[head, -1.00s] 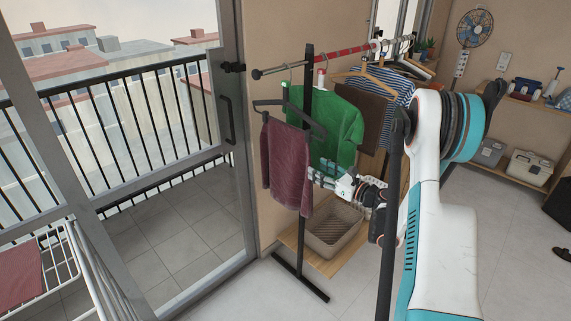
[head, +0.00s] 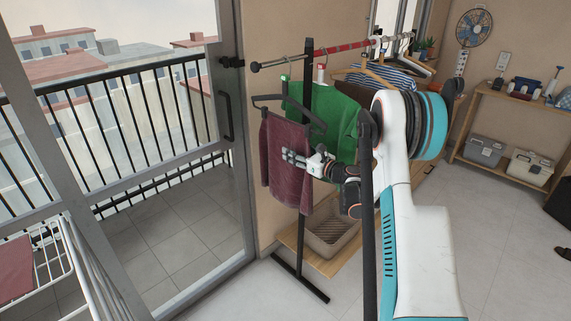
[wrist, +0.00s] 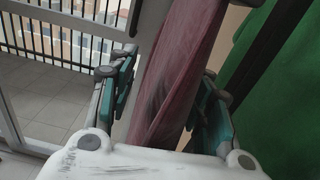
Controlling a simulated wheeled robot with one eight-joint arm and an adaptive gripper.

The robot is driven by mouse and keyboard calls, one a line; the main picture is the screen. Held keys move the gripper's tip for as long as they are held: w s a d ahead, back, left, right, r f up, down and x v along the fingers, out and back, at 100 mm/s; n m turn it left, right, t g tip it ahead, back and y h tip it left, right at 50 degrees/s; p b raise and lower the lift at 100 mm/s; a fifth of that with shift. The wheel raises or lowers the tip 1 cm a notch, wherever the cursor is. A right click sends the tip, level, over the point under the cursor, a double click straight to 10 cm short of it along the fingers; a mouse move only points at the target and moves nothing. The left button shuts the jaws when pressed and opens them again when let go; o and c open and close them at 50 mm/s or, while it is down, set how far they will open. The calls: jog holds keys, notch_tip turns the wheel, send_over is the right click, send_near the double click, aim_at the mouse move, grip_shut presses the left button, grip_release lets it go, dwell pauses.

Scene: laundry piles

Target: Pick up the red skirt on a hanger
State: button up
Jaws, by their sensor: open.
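The dark red skirt (head: 280,190) hangs from a dark hanger (head: 268,99) at the near left end of the rack's rail. My gripper (head: 291,158) is in front of the skirt's right part in the head view, its fingers level with the skirt's middle. In the wrist view the skirt (wrist: 185,65) runs edge-on between the two open fingers of my gripper (wrist: 165,92). I cannot tell whether either finger touches the cloth.
A green shirt (head: 335,118) hangs just right of the skirt, close to my right finger in the wrist view. The rack's black post (head: 307,75) stands behind the skirt. A basket (head: 330,235) sits on the low shelf. A white drying rack (head: 75,255) stands at lower left.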

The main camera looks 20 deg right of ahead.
grip_shut()
jog(key=shift+r, duration=0.1)
dwell(0.3)
